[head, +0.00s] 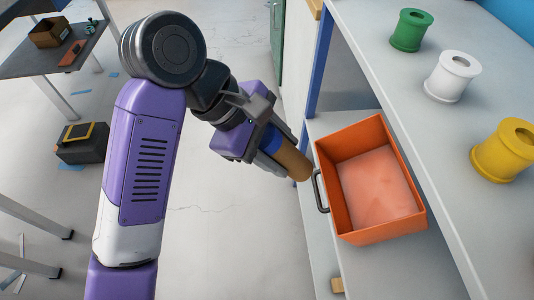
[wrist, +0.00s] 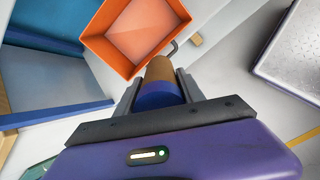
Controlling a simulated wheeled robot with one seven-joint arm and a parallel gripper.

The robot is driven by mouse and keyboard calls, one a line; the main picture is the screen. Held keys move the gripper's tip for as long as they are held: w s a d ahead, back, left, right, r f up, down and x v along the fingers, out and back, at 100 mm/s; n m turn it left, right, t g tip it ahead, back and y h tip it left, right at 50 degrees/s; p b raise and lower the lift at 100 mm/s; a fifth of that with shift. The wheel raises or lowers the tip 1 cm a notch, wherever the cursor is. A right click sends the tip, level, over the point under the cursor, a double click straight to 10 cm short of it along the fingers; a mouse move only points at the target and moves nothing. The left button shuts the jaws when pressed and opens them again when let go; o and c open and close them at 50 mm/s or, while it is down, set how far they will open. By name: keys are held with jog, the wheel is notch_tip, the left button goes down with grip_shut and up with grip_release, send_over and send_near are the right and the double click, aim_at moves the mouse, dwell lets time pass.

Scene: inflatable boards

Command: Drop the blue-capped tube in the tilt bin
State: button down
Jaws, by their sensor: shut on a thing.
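The tube (head: 292,161) is brown with a blue end. My gripper (head: 278,155) is shut on it around the blue part, and the brown end points out toward the bin. The tube also shows in the wrist view (wrist: 160,83), between the two fingers (wrist: 158,90). The tilt bin (head: 379,240) is an orange open box with a dark handle on its left side. It sits on the shelf below the counter, and its visible floor is empty. The tube is just left of the bin's left wall in the head view; whether it touches the wall I cannot tell.
Green (head: 411,30), white (head: 452,76) and yellow (head: 503,150) spools stand on the grey counter (head: 400,75) above and right of the bin. A blue post (head: 320,62) rises behind the bin. A small wooden block (head: 337,285) lies below it. Open floor lies to the left.

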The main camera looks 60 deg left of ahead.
jog(key=w+d+f+p, duration=0.1)
jog(key=w+d+f, duration=0.1)
jog(key=w, duration=0.6)
jog(key=shift+d+f, duration=0.15)
jog(key=shift+d, duration=0.5)
jog(key=c, duration=0.6)
grip_release()
jog(key=shift+c, duration=0.2)
jog(key=shift+p+v, duration=0.7)
jog(key=shift+v, duration=3.2)
